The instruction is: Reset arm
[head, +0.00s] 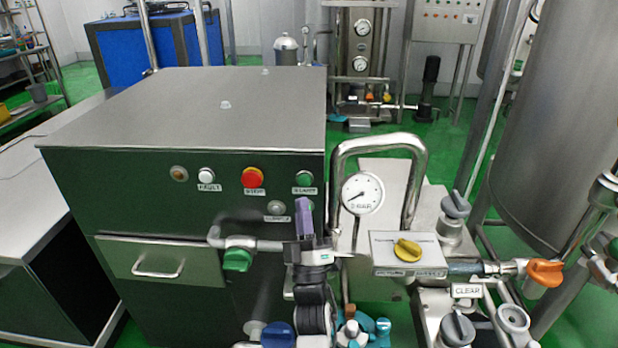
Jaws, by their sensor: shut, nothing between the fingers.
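My gripper (305,214) is in the middle of the head view, its purple fingers pointing up and close together. It is shut and I see nothing held in it. My dark wrist and arm links come up below it from the bottom edge. The gripper overlaps the front of the steel-topped cabinet (190,110), near its labelled buttons; from this one view I cannot tell how far apart they are.
The cabinet front has a red button (253,177), a green button (303,178) and a drawer (160,262). To the right are a pressure gauge (362,194), a box with a yellow knob (408,249), an orange valve handle (544,272) and a large tank (575,120). Pipes crowd this area.

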